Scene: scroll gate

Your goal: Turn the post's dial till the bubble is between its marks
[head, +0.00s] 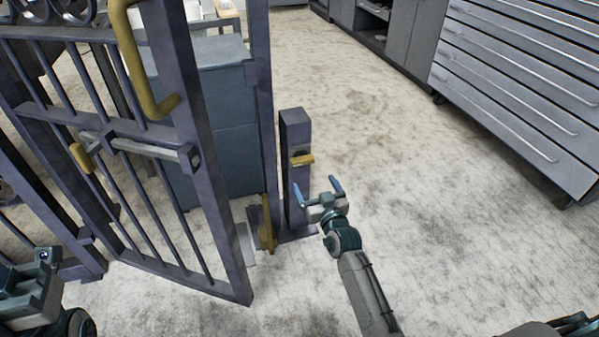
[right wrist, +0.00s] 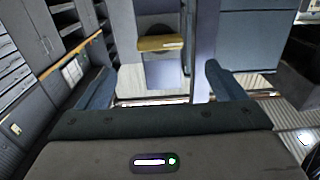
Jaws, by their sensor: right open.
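The short dark post (head: 296,135) stands upright on the floor just right of the gate. A yellow bar-shaped piece (head: 302,159), perhaps the dial, sticks out from its front face. In the right wrist view the yellow piece (right wrist: 160,43) lies level, ahead of my fingers. I cannot make out a bubble or marks. My right gripper (head: 320,188) is open and empty, in front of and below the yellow piece, apart from it. Its fingers also show in the right wrist view (right wrist: 160,86). My left gripper (head: 30,290) is at the lower left, its jaws unclear.
A dark barred gate (head: 190,150) with a yellow handle (head: 148,100) and a sliding latch (head: 150,150) stands left of the post. A yellow fitting (head: 266,225) is low beside the post. A grey drawer cabinet (head: 520,80) is at the right. The floor between is clear.

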